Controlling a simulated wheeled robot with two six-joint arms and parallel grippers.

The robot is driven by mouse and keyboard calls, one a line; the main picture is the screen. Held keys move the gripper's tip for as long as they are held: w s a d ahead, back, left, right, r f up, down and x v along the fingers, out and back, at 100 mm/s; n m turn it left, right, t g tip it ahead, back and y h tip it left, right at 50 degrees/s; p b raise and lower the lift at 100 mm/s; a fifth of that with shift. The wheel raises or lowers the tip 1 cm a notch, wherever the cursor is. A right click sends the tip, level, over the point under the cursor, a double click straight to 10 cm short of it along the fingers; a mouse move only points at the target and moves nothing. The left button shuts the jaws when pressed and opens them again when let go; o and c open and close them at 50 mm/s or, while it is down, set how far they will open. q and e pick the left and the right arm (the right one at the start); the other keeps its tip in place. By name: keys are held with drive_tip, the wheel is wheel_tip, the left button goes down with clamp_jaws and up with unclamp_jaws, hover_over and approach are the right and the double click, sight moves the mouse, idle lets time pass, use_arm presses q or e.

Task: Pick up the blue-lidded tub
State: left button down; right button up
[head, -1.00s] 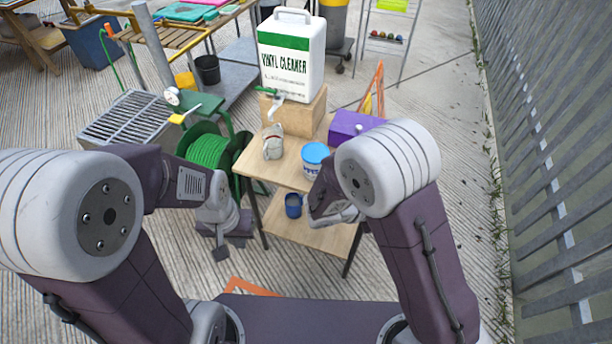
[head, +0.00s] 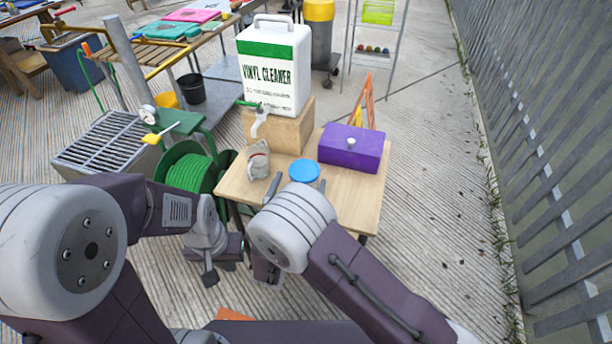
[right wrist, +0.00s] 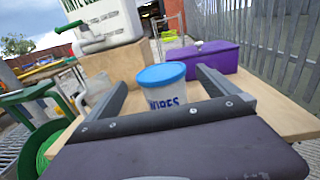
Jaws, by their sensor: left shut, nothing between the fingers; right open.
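The blue-lidded tub (head: 304,171) stands upright on the wooden table (head: 355,195). In the right wrist view the tub (right wrist: 165,92) is white with "WIPES" lettering, and its lower part is hidden behind my gripper. My right gripper (head: 297,188) is open at the near side of the tub. In the right wrist view its fingers (right wrist: 163,88) show on either side of the tub, and I see no contact. My left gripper (head: 209,277) is shut and empty, low to the left of the table.
A purple box (head: 352,150) stands right of the tub and a grey pouch (head: 258,163) left of it. Behind are a wooden block (head: 290,128) and a large vinyl cleaner jug (head: 275,68). A green hose reel (head: 188,172) stands left of the table.

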sight(307, 161)
drive_tip(key=shift+w+d+r, duration=0.1)
drive_tip(key=shift+w+d, duration=0.05)
drive_tip(key=shift+w, duration=0.15)
drive_tip(key=shift+x, duration=1.2)
drive_tip(key=shift+w, duration=0.3)
drive_tip(key=b+x, duration=0.1)
drive_tip(key=x, duration=0.4)
drive_tip(key=shift+s, duration=0.1)
drive_tip(key=c, duration=1.7)
drive_tip(key=shift+o, duration=0.2)
drive_tip(key=shift+r, duration=0.45)
wheel_tip(307, 161, up, 3)
drive_tip(key=shift+p, duration=0.55)
drive_tip(key=s+d+r+p, duration=0.1)
drive_tip(key=s+d+r, duration=0.4)
drive_tip(key=d, duration=0.5)
drive_tip(key=shift+s+r+p, duration=0.3)
drive_tip(key=shift+r+p, duration=0.05)
drive_tip(key=shift+r, duration=0.6)
